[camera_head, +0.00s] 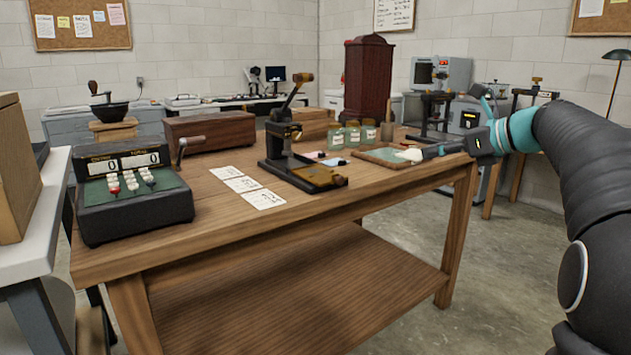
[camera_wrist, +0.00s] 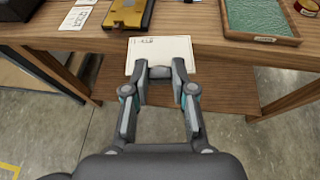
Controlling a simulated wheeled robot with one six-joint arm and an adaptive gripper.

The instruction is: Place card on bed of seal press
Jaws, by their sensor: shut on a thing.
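My gripper (camera_wrist: 160,68) is shut on a pale card (camera_wrist: 161,48) with small writing near its top left corner. In the wrist view the card is held in front of the fingertips, overlapping the table's edge. In the head view my gripper (camera_head: 428,153) is at the right of the table, with the whitish card (camera_head: 410,155) at its tip. The seal press (camera_head: 280,145) stands on the table to the left, its lever raised. Its brass-coloured bed (camera_head: 320,177) faces the near edge and looks bare. The bed also shows at the top of the wrist view (camera_wrist: 126,14).
A green-lined tray (camera_head: 385,162) lies on the wooden table (camera_head: 215,240) right of the press. Several printed cards (camera_head: 241,184) lie left of it. Glass jars (camera_head: 352,135) stand behind. A cash register (camera_head: 130,192) sits at the left end. The front strip is clear.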

